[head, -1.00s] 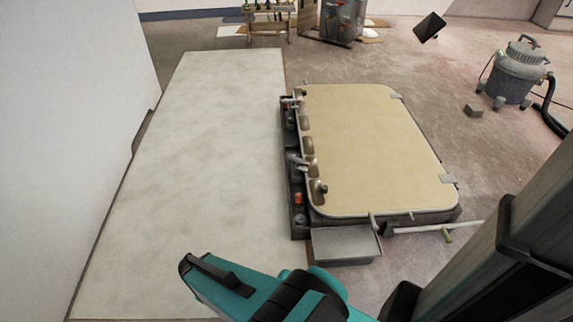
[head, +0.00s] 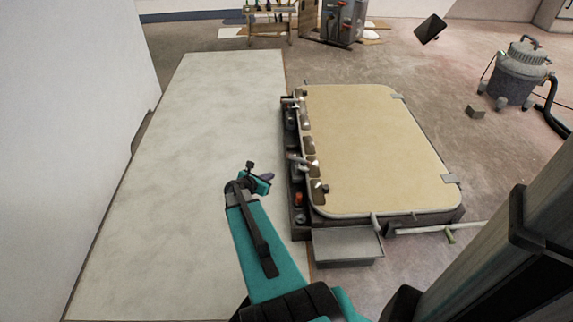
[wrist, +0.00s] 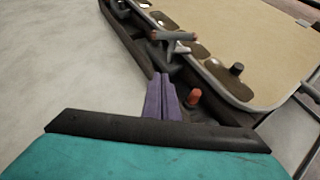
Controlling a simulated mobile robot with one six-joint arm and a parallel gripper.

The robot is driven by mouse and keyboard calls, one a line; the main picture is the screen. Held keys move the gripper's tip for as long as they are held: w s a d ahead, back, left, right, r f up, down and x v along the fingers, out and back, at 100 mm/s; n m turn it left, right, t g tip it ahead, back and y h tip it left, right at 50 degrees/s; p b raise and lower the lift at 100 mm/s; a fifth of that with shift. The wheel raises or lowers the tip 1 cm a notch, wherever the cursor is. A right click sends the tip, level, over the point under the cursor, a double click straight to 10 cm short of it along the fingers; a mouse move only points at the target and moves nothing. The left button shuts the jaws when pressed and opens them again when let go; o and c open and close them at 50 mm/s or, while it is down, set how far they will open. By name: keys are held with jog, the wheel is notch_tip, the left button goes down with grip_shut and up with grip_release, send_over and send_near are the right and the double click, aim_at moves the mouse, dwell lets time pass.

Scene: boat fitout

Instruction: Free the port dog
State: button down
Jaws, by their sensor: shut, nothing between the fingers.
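The hatch (head: 370,140) is a tan panel with a pale rim, lying in a dark frame. Along its left side run several brown pads and fittings. A T-shaped metal dog handle (head: 298,160) sits midway along that side; it also shows in the wrist view (wrist: 172,42). Another handle (head: 290,101) sits at the far end. I cannot tell which one is the port dog. My gripper (head: 267,177) is left of the frame, its purple fingers shut and empty. In the wrist view the fingers (wrist: 162,95) point toward the T-handle, apparently short of it.
A red knob (wrist: 193,96) stands just right of the fingers, and a dark knob (wrist: 237,68) is on the hatch edge. A grey tray (head: 346,246) sits at the near end. The pale floor panel (head: 190,150) is clear. A vacuum (head: 516,75) stands far right.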

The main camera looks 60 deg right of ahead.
jog(key=d+r, duration=0.1)
jog(key=d+r+n, duration=0.1)
jog(key=shift+s+d+h, duration=0.15)
jog(key=shift+d+h, duration=0.25)
jog(key=shift+d+f, duration=0.1)
jog(key=shift+f, duration=0.05)
jog(key=b, duration=0.5)
send_near(298, 166)
jog(key=w+d, duration=0.4)
jog(key=d, duration=0.1)
jog(key=shift+s+p, duration=0.1)
jog(key=shift+p, duration=0.2)
